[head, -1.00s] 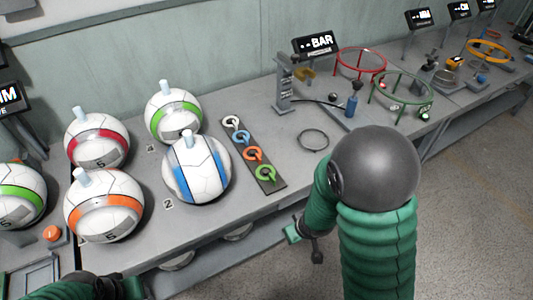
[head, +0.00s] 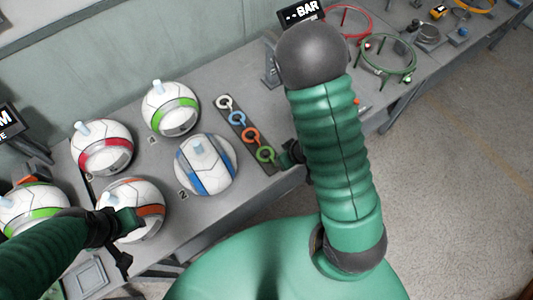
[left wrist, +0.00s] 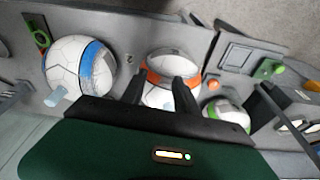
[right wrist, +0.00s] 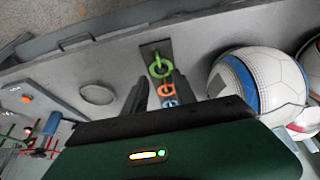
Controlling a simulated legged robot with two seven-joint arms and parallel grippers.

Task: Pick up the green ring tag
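The green ring tag (head: 265,154) lies at the near end of a dark strip (head: 227,116) on the bench. It also shows in the right wrist view (right wrist: 160,67), just beyond my fingers. White, blue and orange ring tags lie in a row behind it on the same strip. My right gripper (right wrist: 173,88) is open and empty, with its two fingers apart on either side of the strip. In the head view it is beside the green tag, partly hidden by my arm. My left gripper (left wrist: 161,82) is open over the orange-striped ball (left wrist: 172,66), apparently empty.
The blue-striped ball (head: 206,164) stands just left of the strip. Green-striped (head: 170,109) and red-striped (head: 102,147) balls stand behind. Red (head: 349,20) and green (head: 388,58) ring stands are at the back right.

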